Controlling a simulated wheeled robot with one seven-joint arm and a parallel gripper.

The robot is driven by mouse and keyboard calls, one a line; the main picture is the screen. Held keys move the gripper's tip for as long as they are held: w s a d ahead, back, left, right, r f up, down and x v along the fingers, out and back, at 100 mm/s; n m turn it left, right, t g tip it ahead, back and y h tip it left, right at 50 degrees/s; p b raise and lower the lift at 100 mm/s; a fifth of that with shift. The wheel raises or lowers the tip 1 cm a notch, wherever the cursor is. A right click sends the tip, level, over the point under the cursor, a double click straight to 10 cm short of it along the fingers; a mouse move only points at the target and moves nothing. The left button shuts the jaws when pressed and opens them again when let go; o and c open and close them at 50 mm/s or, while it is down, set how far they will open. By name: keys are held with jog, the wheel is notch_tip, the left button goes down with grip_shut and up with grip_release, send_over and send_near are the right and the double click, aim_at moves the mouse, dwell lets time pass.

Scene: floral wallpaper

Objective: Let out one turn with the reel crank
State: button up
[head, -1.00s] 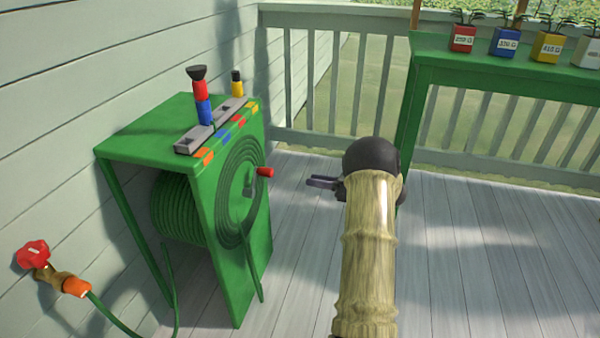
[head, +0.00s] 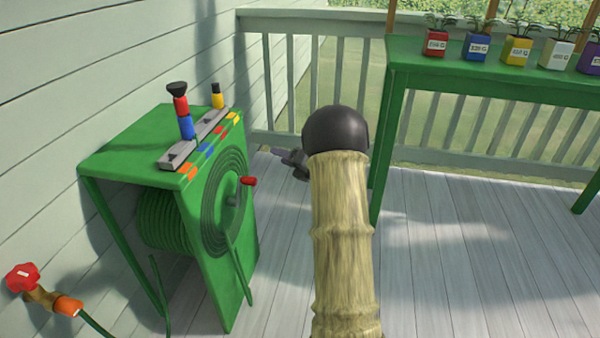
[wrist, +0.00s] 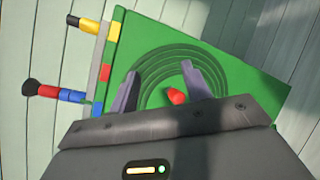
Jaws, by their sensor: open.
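The reel crank is a red knob (head: 248,181) on the green front panel of the hose reel (head: 215,270). Depth between fingers and knob is hard to tell. The green hose (head: 160,222) is wound behind the panel.
A grey rail with a red, blue and black nozzle (head: 181,106) and a yellow-black one (head: 217,96) lies on the stand's top. A red-handled tap (head: 23,277) is at lower left. A green bench (head: 500,75) with potted plants stands at right. The deck between is clear.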

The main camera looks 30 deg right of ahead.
jog(key=s+a+r+m+g+h+p, duration=0.3)
jog(key=s+a+r+m+h+p, duration=0.25)
jog(key=m, duration=1.05)
jog(key=s+a+m+g+p, duration=0.2)
jog(key=s+a+m+g, duration=0.3)
jog(key=s+a, duration=0.3)
jog(key=s+a+m+g+p, duration=0.2)
jog(key=s+a+m, duration=0.6)
jog(key=s, duration=0.8)
jog(key=g, duration=0.2)
jog(key=shift+a+f+g, duration=0.25)
jog(key=shift+a+g, duration=0.1)
jog(key=shift+g, duration=0.05)
jog(key=shift+h, duration=0.25)
jog(key=shift+c, duration=1.3)
jog(key=shift+d+f, duration=0.1)
jog(key=shift+d, duration=0.05)
